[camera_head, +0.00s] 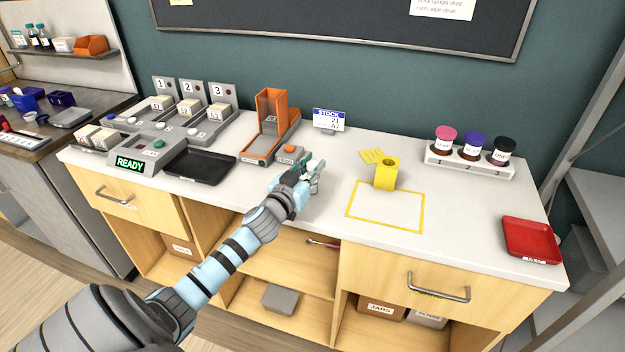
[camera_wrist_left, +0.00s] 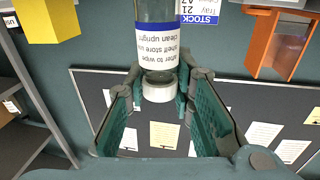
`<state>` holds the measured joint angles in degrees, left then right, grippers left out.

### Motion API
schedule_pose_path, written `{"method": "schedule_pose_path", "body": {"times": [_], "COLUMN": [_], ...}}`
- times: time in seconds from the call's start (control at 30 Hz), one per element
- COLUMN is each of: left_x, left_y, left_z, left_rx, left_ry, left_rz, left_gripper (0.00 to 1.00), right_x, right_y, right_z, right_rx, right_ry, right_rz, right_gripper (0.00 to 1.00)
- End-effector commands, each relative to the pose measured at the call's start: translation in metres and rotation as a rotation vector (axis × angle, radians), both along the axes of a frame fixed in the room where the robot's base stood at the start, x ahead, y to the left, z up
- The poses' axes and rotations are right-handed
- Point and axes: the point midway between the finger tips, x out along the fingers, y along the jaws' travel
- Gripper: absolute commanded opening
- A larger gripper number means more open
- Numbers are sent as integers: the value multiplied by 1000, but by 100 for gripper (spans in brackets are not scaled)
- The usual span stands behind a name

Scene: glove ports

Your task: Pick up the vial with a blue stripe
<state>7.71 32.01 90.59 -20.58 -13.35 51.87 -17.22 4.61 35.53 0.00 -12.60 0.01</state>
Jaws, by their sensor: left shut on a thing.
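The vial (camera_wrist_left: 158,45) is clear with a white label, a blue stripe across the label and a white cap. In the left wrist view it stands between the green finger pads of my left gripper (camera_wrist_left: 160,100), which is shut on it around the cap end. In the head view my left gripper (camera_head: 312,172) is over the white counter (camera_head: 330,215), between the orange dispenser and the yellow block. The vial is mostly hidden behind the fingers there. My right gripper is not in view.
A yellow block (camera_head: 386,174) stands at a yellow outlined square on the right. An orange dispenser (camera_head: 271,110) and black tray (camera_head: 200,167) are on the left. A rack with several jars (camera_head: 470,160) and a red tray (camera_head: 531,240) are farther right. A stock sign (camera_head: 329,119) stands behind.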

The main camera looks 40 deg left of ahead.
Motion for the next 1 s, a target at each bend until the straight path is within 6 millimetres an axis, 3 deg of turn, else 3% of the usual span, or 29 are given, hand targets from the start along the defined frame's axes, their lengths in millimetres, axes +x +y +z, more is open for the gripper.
{"method": "schedule_pose_path", "body": {"times": [0.27,0.43,0.57,0.8,1.0], "left_x": [0,0,0,0,0], "left_y": [0,0,0,0,0], "left_z": [2,21,57,148,192], "left_rx": [0,1,2,3,1], "left_ry": [0,-2,-4,-6,-2], "left_rz": [0,1,0,-2,0], "left_gripper": [0,0,0,0,0], "right_x": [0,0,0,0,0], "right_y": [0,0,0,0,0], "right_z": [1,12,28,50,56], "right_rx": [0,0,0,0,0], "right_ry": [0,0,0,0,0], "right_rz": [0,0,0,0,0], "right_gripper": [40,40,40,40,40]}}
